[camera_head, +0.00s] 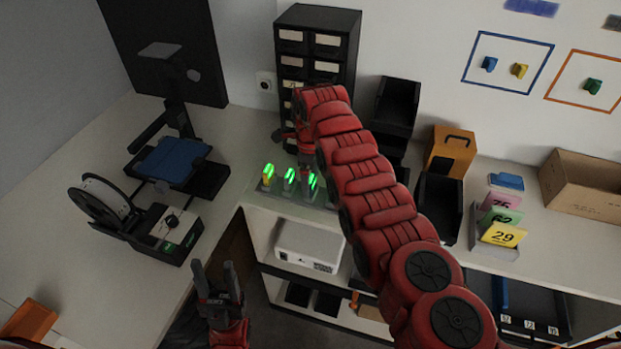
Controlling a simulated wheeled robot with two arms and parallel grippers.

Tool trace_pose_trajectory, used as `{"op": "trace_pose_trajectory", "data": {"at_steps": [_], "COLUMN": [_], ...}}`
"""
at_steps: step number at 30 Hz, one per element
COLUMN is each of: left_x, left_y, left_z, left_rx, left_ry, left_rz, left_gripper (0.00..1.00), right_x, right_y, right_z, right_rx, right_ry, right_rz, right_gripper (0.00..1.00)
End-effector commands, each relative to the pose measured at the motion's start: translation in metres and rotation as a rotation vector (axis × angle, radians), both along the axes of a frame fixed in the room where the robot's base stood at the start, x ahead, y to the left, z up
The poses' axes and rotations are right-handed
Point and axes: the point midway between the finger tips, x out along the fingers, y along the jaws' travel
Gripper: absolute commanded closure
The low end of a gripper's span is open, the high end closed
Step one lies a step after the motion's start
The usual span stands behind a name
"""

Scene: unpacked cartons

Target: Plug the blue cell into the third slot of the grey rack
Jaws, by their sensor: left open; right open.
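The grey rack (287,195) stands near the front edge of the back counter, with several green glows in a row along it. A yellow piece shows at its leftmost glow. My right gripper (307,181) is open and points down at the third glow from the left; its fingers partly cover that spot. I cannot make out a blue cell there, nor whether the fingers touch anything. My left gripper (219,283) is open and empty, low in the picture, in front of the gap between the counters.
My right arm crosses the middle and hides part of the counter. A black drawer cabinet (318,45) stands behind the rack. A spool machine (165,235) and a blue-topped device (172,160) are on the left counter. An orange box (449,150) and number cards (502,234) are at right.

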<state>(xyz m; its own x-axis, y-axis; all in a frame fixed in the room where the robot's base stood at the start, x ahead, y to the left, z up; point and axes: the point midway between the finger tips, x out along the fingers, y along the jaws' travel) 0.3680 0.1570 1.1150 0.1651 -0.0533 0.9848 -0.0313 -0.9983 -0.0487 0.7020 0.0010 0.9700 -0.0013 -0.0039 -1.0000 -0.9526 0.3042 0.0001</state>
Motion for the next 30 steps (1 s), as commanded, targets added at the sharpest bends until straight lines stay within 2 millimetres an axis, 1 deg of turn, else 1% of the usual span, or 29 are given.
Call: {"op": "trace_pose_trajectory", "data": {"at_steps": [5, 8, 10, 16, 17, 18, 20, 21, 22, 24, 30], "left_x": [0.000, 0.000, 0.000, 0.000, 0.000, 0.000, 0.000, 0.000, 0.000, 0.000, 0.000], "left_y": [0.000, 0.000, 0.000, 0.000, 0.000, 0.000, 0.000, 0.000, 0.000, 0.000, 0.000], "left_z": [-0.002, -0.005, -0.009, -0.023, -0.018, -0.016, -0.015, -0.015, -0.001, 0.018, 0.057], "left_rx": [0.000, 0.000, 0.000, 0.000, 0.000, 0.000, 0.000, 0.000, 0.000, 0.000, 0.000], "left_ry": [0.000, 0.000, 0.000, 0.000, 0.000, 0.000, 0.000, 0.000, 0.001, 0.000, 0.000], "left_rz": [0.000, 0.000, 0.000, 0.000, 0.000, 0.000, 0.000, 0.000, 0.000, 0.000, 0.000], "left_gripper": [0.50, 0.50, 0.50, 0.50, 0.50, 0.50, 0.50, 0.50, 0.50, 0.50, 0.50], "right_x": [0.000, 0.000, 0.001, 0.000, 0.001, 0.001, 0.000, 0.000, 0.000, 0.001, -0.001], "right_y": [0.000, 0.000, 0.000, 0.001, 0.001, 0.001, 0.001, 0.002, 0.001, 0.001, 0.000], "right_z": [0.003, 0.011, 0.019, 0.060, 0.068, 0.076, 0.084, 0.092, 0.105, 0.122, 0.159], "right_rx": [0.001, 0.000, 0.001, 0.001, -0.001, -0.002, -0.001, 0.002, 0.001, 0.001, 0.000], "right_ry": [-0.001, 0.000, -0.001, -0.003, -0.003, -0.003, 0.000, -0.004, -0.003, -0.003, 0.003], "right_rz": [0.000, 0.000, 0.000, 0.000, 0.001, 0.001, 0.000, 0.002, 0.001, 0.001, 0.000], "right_gripper": [0.11, 0.11, 0.11, 0.11, 0.11, 0.11, 0.11, 0.11, 0.11, 0.11, 0.11]}}
